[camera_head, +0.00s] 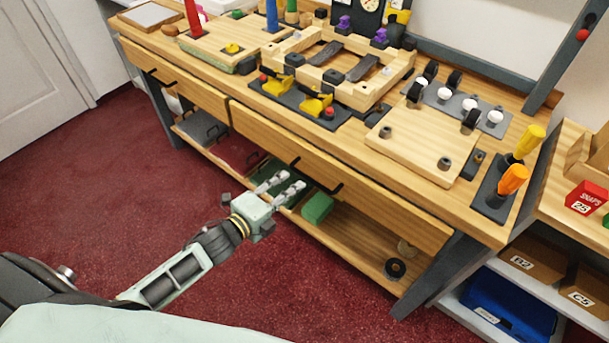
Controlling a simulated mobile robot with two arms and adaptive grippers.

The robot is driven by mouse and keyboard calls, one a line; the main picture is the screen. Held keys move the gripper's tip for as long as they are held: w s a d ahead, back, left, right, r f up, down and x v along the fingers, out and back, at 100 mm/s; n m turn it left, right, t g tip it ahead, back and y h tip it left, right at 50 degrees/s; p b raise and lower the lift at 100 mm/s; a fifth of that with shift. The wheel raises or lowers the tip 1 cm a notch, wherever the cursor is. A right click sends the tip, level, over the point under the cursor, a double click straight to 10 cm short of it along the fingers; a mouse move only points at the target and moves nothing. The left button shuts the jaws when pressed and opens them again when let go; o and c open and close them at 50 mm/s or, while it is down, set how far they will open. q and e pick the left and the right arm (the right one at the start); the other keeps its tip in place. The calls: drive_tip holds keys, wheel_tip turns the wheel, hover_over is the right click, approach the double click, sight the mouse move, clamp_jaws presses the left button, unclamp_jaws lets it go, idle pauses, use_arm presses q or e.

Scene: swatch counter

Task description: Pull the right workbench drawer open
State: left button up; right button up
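The right workbench drawer (380,203) has a long wooden front under the bench top and looks shut. Its black handle (336,188) shows near the middle of the front, with part of it hidden near my gripper. My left gripper (288,180) is in front of the drawer, its two pale fingers pointing toward the handle. The fingers are apart with a gap between them, and nothing shows held. I cannot tell whether the fingertips touch the handle. My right gripper is not in view.
The left drawer (190,90) is beside it. The bench top carries a wooden frame (350,92), a board (420,140) and screwdrivers (513,178). Red carpet (120,190) in front is clear.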

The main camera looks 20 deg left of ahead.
sight(305, 176)
use_arm(q)
drive_tip(key=x, duration=0.7)
drive_tip(key=shift+d+r, duration=0.1)
drive_tip(key=shift+r, duration=0.15)
drive_tip(key=shift+w+f, duration=0.15)
drive_tip(key=shift+w, duration=0.2)
drive_tip(key=shift+c, duration=0.5)
drive_tip(key=c, duration=0.6)
clamp_jaws()
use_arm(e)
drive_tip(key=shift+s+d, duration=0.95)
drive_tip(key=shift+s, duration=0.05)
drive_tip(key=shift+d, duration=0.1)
